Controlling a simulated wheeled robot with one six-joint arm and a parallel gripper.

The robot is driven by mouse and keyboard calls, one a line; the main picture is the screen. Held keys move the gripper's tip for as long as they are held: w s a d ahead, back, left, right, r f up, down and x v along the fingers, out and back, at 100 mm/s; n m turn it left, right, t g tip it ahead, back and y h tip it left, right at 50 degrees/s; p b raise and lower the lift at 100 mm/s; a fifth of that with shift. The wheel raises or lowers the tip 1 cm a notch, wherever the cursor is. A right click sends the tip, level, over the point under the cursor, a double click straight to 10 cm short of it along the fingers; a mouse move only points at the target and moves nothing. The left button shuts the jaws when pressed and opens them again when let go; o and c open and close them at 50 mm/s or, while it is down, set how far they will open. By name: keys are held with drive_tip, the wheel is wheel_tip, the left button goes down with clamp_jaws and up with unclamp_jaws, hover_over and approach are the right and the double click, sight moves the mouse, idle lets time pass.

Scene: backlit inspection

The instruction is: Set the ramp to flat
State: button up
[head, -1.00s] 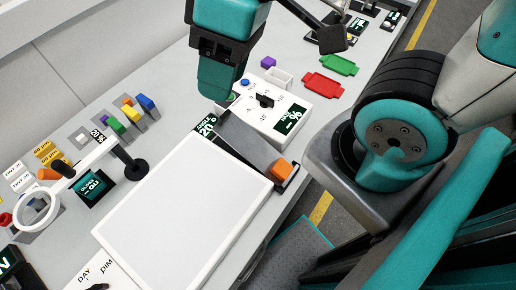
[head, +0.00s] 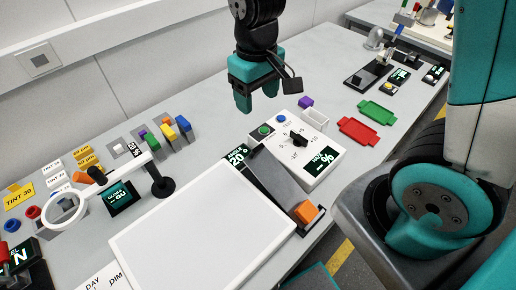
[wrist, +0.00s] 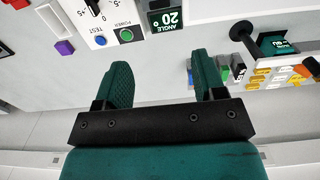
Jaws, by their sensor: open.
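The ramp (head: 272,180) is a dark grey sloped plate beside the white panel, with an orange block (head: 306,211) at its near end. The angle display (head: 237,154) at its far end reads 20°; it also shows in the wrist view (wrist: 163,19). The white control box (head: 325,165) right of the ramp has a black pointer knob (head: 299,139) on a numbered dial, a green POWER button (head: 264,130) and a blue TEST button (head: 282,118). My gripper (head: 257,100) is open and empty, above the table behind the box. Its fingers (wrist: 161,65) point toward the box's button end.
A white panel (head: 200,235) fills the near table. A ring magnifier on a stand (head: 163,186) and coloured blocks (head: 176,132) are at left. A purple cube (head: 306,102), a white open box (head: 316,119), and red (head: 359,131) and green (head: 377,112) trays lie right.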

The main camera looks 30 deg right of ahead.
sight(257, 155)
wheel_tip(257, 155, down, 17)
drive_tip(key=shift+f+p, duration=0.1)
drive_tip(key=shift+p, duration=1.05)
drive_tip(key=shift+c, duration=0.2)
